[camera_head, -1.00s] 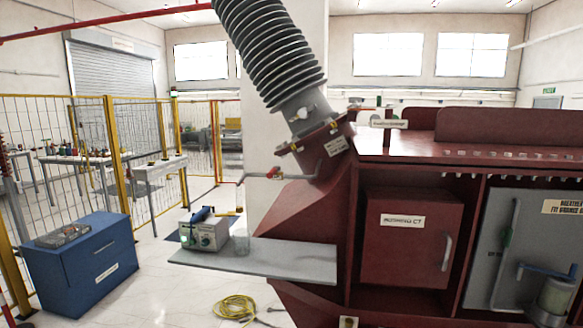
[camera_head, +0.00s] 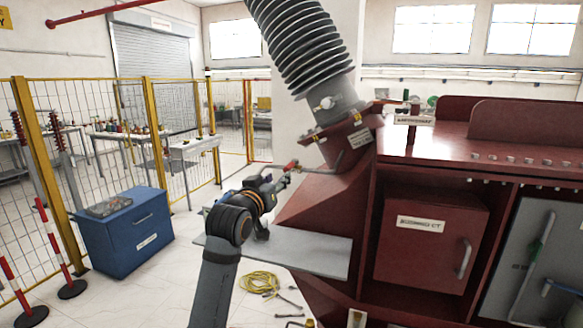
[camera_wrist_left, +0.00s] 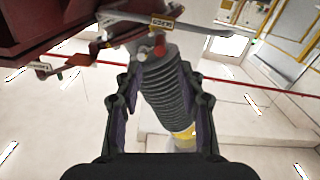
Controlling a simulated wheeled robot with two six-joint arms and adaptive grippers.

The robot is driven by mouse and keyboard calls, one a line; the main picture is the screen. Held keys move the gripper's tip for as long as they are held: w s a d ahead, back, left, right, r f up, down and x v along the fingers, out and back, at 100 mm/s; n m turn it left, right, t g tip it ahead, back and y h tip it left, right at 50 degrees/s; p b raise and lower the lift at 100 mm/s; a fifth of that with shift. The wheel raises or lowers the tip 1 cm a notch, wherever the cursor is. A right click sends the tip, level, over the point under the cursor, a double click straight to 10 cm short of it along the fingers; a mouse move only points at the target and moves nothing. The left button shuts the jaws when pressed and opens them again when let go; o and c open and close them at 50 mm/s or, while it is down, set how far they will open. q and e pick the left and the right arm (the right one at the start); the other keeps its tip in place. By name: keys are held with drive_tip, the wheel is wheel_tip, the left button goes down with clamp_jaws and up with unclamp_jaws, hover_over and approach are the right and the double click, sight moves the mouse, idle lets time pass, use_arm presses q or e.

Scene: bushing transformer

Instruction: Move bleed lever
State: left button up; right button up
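The small red bleed lever (camera_head: 292,165) sits on a thin pipe (camera_head: 318,170) that sticks out left from the red transformer tank below the ribbed bushing. My left gripper (camera_head: 282,181) is just below and left of it, partly hidden behind my own wrist. In the left wrist view the red lever (camera_wrist_left: 159,43) shows ahead of the fingers, near a small label (camera_wrist_left: 161,22). The two fingers of the left gripper (camera_wrist_left: 160,78) are spread apart with nothing held between them; the grey ribbed bushing (camera_wrist_left: 168,95) shows behind the gap. My right gripper is in neither view.
The red transformer tank (camera_head: 335,200) and the bushing (camera_head: 300,50) stand close on the right. A grey shelf (camera_head: 310,252) lies under my left arm. A blue cabinet (camera_head: 125,238), yellow fence (camera_head: 155,130) and yellow hose (camera_head: 258,281) are farther off.

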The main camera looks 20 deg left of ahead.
sight(286, 170)
use_arm(q)
drive_tip(key=w+p, duration=0.2)
drive_tip(key=w, duration=0.2)
drive_tip(key=w+p, duration=0.3)
drive_tip(key=w, duration=0.2)
drive_tip(key=shift+w+d+r, duration=0.1)
drive_tip(key=shift+w+d, duration=0.1)
drive_tip(key=shift+w, duration=0.45)
drive_tip(key=shift+f, duration=0.2)
drive_tip(key=shift+c, duration=0.2)
clamp_jaws()
